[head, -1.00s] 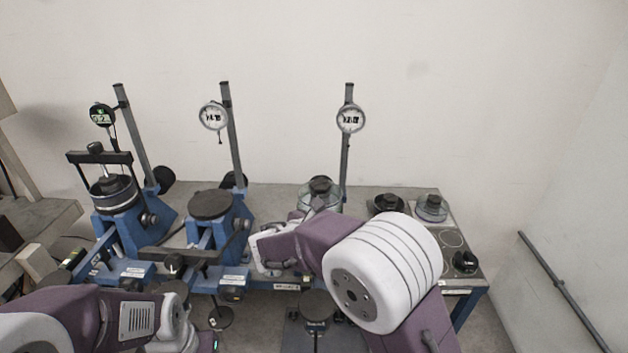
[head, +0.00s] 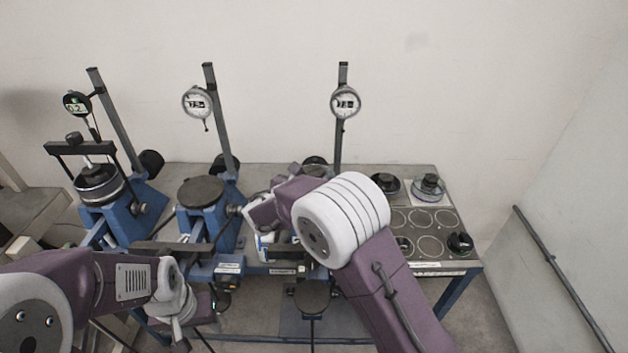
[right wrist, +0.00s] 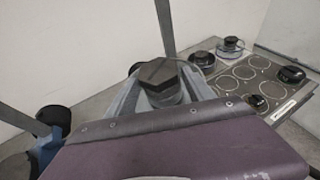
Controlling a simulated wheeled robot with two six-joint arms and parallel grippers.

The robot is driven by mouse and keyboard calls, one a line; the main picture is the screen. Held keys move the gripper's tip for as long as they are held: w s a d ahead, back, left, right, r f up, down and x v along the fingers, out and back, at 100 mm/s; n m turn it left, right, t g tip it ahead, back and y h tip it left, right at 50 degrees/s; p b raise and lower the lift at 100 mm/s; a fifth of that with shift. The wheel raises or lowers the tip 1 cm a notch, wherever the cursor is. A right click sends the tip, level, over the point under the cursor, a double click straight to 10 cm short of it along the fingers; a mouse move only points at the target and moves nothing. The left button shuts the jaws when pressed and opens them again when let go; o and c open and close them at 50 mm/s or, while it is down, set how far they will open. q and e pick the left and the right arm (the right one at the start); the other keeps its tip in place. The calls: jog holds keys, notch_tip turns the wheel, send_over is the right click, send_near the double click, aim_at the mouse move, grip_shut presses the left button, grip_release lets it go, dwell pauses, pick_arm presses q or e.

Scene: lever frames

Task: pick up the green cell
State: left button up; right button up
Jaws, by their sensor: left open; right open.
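Another cell (head: 98,185) sits in the left lever frame. My right gripper (head: 266,247) is open by the middle of the bench, largely hidden by its own arm. My left gripper (head: 200,308) is open and low, in front of the bench. Both are apart from the right-end cells.
Blue lever frames with tall posts and dial gauges (head: 197,102) line the bench. The middle frame has a bare dark platen (head: 200,191). A plate with ring marks (head: 430,246) covers the bench's right end. Open floor lies right of the bench.

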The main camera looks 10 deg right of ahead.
aim_at(314, 170)
jog(key=shift+x, duration=1)
jog(key=shift+w+d, duration=0.1)
jog(key=shift+d, duration=0.05)
jog(key=c, duration=1.3)
pick_arm(q)
jog(key=shift+r, duration=0.3)
pick_arm(e)
jog(key=shift+r, duration=0.1)
grip_shut()
jog(key=shift+r, duration=0.5)
notch_tip(314, 170, up, 3)
jog(key=shift+r, duration=0.1)
pick_arm(q)
notch_tip(314, 170, down, 3)
jog(key=b, duration=0.2)
jog(key=shift+r+b, duration=0.2)
jog(key=shift+b, duration=0.1)
pick_arm(e)
jog(key=s+d+r, duration=0.6)
jog(key=s, duration=0.3)
jog(key=shift+s+d+r, duration=0.3)
jog(key=shift+d+r, duration=0.05)
jog(key=shift+r, duration=0.05)
jog(key=shift+a, duration=0.1)
